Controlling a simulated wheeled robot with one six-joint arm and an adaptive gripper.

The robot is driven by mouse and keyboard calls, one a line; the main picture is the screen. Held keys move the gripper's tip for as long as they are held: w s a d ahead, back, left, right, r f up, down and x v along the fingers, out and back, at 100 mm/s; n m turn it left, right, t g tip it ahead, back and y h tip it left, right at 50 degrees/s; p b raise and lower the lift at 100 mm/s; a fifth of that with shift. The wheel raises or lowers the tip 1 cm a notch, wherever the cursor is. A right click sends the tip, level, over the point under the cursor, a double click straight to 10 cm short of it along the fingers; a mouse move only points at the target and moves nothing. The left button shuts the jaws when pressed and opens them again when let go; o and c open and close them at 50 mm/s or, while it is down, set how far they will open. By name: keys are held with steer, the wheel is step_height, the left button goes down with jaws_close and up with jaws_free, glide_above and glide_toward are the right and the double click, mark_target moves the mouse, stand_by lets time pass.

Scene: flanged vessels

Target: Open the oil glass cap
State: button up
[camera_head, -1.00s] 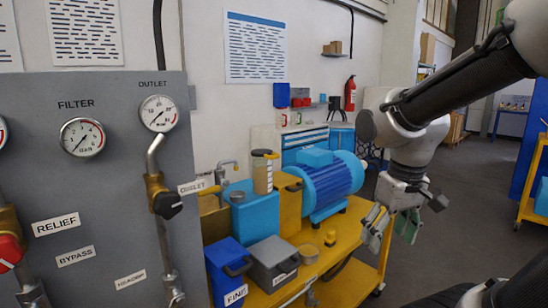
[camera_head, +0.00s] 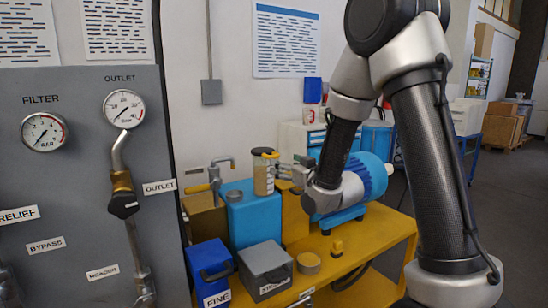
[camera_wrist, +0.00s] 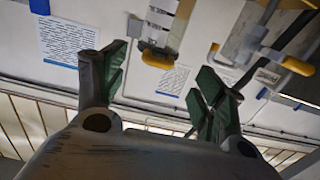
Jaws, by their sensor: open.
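The oil glass (camera_head: 263,177) is a clear upright cylinder with tan contents behind the blue box. Its cap (camera_head: 264,152) is dark and yellow and sits on top. My gripper (camera_head: 284,170) is just right of the glass at about its upper half, with my forearm coming in from the right. In the wrist view, the picture is upside down. There the glass (camera_wrist: 160,20) and its yellow cap end (camera_wrist: 157,60) appear beyond and between the fingertips. My gripper (camera_wrist: 160,72) is open with green pads and nothing between them. Contact with the glass cannot be told.
A blue box (camera_head: 255,220), a valve pipe with a yellow handle (camera_head: 200,189) and a blue motor (camera_head: 370,172) crowd the yellow bench (camera_head: 375,243). A grey gauge panel (camera_head: 75,190) stands at left. The bench's front right is fairly clear.

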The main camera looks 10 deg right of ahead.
mark_target(275, 156)
steer(key=x, duration=0.5)
steer(key=r+x, duration=0.1)
steer(key=x, duration=0.1)
steer(key=shift+w+a, duration=0.1)
steer(key=shift+w, duration=0.25)
steer(key=shift+c, duration=0.3)
steer(key=c, duration=1.5)
steer(key=shift+r, duration=0.15)
